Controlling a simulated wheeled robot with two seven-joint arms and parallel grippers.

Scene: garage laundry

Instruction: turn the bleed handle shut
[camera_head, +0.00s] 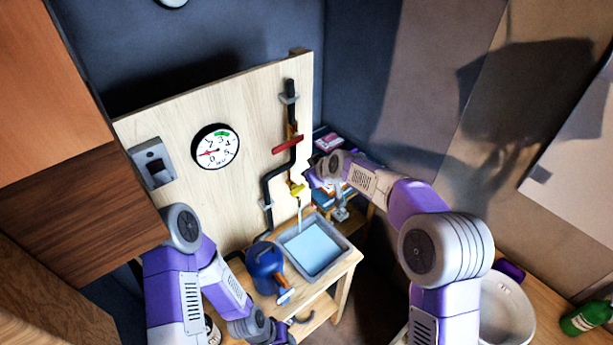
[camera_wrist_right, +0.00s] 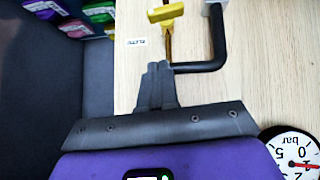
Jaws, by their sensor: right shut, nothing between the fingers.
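The yellow bleed handle (camera_head: 297,190) sits low on the black pipe (camera_head: 266,188) on the wooden board. A pale stream runs below it into a grey basin (camera_head: 318,247) of water. In the right wrist view the yellow handle (camera_wrist_right: 166,13) is at the top, near a small label (camera_wrist_right: 131,43). My right gripper (camera_head: 310,180) is just right of the handle; in the wrist view its fingers (camera_wrist_right: 158,68) are shut and empty, apart from the handle. My left gripper (camera_head: 278,330) is low, near the bench front; its fingers are unclear.
A red lever (camera_head: 287,145) is higher on the pipe. A pressure gauge (camera_head: 215,147) and a switch box (camera_head: 152,164) are on the board. A blue can (camera_head: 265,264) stands left of the basin. Shelved boxes (camera_head: 328,140) stand behind my right gripper.

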